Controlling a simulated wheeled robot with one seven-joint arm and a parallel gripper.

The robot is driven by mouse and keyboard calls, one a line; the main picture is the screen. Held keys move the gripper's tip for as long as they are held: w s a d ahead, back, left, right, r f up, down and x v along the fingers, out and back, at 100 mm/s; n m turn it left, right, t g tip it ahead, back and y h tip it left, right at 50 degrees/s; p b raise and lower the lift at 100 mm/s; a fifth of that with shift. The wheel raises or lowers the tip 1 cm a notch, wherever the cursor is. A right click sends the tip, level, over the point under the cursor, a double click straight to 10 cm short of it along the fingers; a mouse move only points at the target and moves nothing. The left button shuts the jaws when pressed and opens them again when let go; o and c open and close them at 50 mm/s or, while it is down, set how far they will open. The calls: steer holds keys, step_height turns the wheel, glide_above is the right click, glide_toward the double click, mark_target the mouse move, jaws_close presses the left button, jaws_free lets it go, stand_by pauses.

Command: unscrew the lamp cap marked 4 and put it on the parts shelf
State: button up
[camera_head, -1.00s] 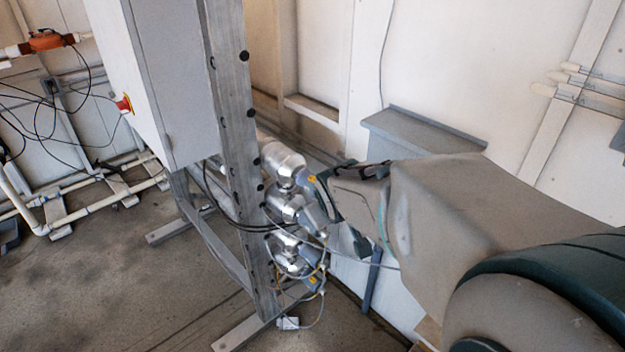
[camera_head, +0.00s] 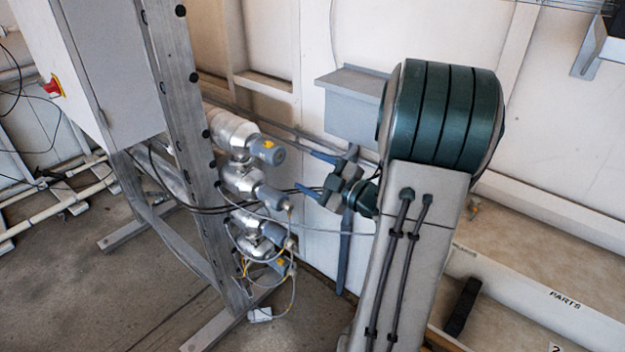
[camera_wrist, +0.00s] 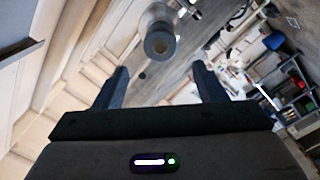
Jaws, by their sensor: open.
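Several grey lamp caps sit on the ends of shiny metal lamp housings stacked along the steel post. The top cap (camera_head: 268,152) has a yellow mark; I cannot read a 4 on any of them. A middle cap (camera_head: 272,198) and a lower cap (camera_head: 276,234) are below it. My gripper (camera_head: 306,171) is open and empty, to the right of the caps and apart from them. In the wrist view one round cap (camera_wrist: 160,44) faces me beyond and between the open fingers (camera_wrist: 160,70). The parts shelf (camera_head: 520,290), lettered PARTS, is at lower right.
Thin cables (camera_head: 240,255) loop around the lower caps. The steel post (camera_head: 187,130) and grey cabinet (camera_head: 105,75) stand to the left. A grey box (camera_head: 350,105) on the wall is behind my gripper. A dark object (camera_head: 462,306) is at the parts shelf.

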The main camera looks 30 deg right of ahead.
mark_target(280, 158)
steer(key=shift+b+x, duration=0.5)
steer(key=shift+x, duration=5.95)
steer(key=shift+a+r, duration=0.15)
steer(key=c, duration=1.1)
steer(key=shift+o, duration=0.2)
steer(key=shift+b, duration=0.35)
steer(key=shift+s+n+b, duration=0.1)
steer(key=shift+n+b, duration=1.3)
steer(key=shift+b, duration=0.5)
steer(key=shift+n+b, duration=1)
steer(key=shift+b, duration=0.7)
steer(key=shift+n, duration=0.3)
steer(key=shift+b, duration=0.75)
